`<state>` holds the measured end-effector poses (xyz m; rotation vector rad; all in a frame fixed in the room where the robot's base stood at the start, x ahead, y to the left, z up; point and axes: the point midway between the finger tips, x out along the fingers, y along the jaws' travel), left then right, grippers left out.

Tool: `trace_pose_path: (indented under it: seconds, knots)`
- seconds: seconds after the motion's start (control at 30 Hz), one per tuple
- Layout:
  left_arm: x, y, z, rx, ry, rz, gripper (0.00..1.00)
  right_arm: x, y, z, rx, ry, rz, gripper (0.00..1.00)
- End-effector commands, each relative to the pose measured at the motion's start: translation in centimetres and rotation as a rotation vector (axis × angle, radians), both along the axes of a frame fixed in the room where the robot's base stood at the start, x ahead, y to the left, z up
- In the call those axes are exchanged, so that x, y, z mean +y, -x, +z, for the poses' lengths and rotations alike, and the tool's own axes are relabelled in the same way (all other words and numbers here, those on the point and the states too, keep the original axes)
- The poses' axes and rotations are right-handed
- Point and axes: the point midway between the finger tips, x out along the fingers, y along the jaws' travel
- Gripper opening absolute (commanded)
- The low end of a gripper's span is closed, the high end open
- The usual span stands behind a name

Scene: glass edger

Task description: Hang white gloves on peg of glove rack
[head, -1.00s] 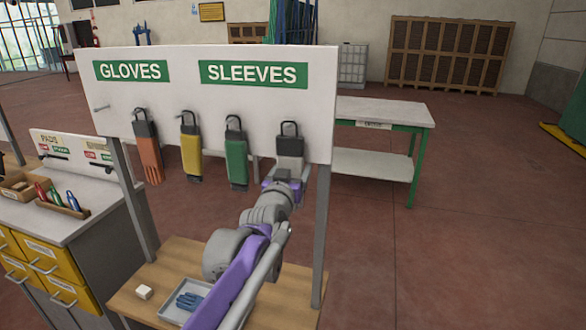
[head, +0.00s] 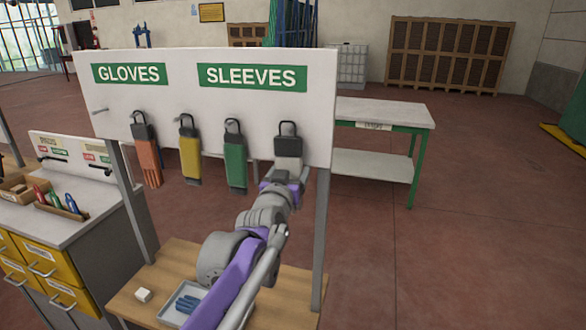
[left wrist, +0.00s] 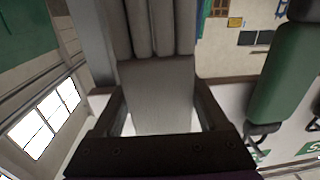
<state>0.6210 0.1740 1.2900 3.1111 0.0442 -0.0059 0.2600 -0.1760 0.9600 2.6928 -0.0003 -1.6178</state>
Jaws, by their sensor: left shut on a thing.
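The white gloves (head: 288,146) hang from a dark clip with a loop (head: 288,129), in front of the right end of the glove rack (head: 210,110). My left gripper (head: 284,175) is shut on them from below. In the left wrist view the pale gloves (left wrist: 155,85) fill the space between the fingers (left wrist: 160,118). The loop is upright against the white board under the SLEEVES sign. I cannot tell whether a peg passes through it. My right gripper is not in view.
An orange glove (head: 148,165), a yellow sleeve (head: 190,155) and a green sleeve (head: 235,163) hang to the left on the rack. An empty peg (head: 100,111) sits at the far left. Below are a wooden bench (head: 180,258) and a tray (head: 170,315). A green-legged table (head: 385,112) stands behind.

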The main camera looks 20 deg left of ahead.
Motion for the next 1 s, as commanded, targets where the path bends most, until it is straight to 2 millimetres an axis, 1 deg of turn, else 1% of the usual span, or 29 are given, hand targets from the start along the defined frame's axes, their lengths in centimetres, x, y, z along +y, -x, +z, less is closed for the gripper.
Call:
trace_pose_path:
  seconds: [0.2,1.0]
  knots:
    - [0.1,1.5,0.2,-0.005,0.002,0.001,0.21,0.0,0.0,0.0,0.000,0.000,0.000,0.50]
    - [0.2,6.1,0.0,-0.001,0.001,0.000,0.21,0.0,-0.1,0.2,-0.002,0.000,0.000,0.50]
